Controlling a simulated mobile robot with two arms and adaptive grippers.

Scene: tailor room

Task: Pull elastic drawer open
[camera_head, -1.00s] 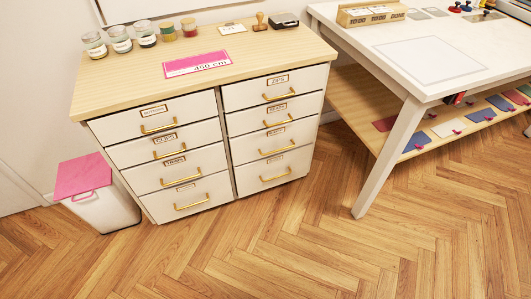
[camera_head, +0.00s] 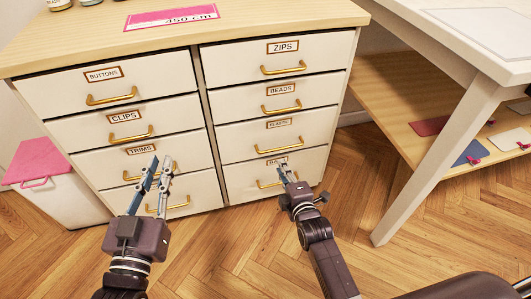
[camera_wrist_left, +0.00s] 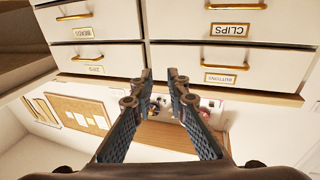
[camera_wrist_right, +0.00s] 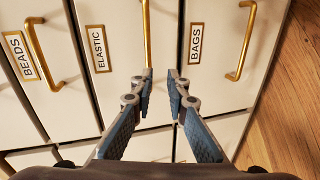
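The elastic drawer (camera_head: 236,140) is the third one down in the right column, white and shut, with a brass bar handle (camera_head: 280,146). In the right wrist view its ELASTIC label (camera_wrist_right: 98,48) is readable and its handle (camera_wrist_right: 147,35) stands just ahead of the left-hand fingertip. My right gripper (camera_head: 286,169) is open and empty, in front of the cabinet below the elastic handle. It seems apart from the handle. My left gripper (camera_head: 160,164) is open and empty, in front of the trims drawer (camera_head: 90,162), partly covering its handle.
The beads drawer (camera_head: 235,104) is above and the bags drawer (camera_wrist_right: 212,85) below, both shut. A white table leg (camera_head: 430,170) stands to the right. A bin with a pink lid (camera_head: 38,160) stands at the left. The herringbone floor (camera_head: 230,240) is clear in front.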

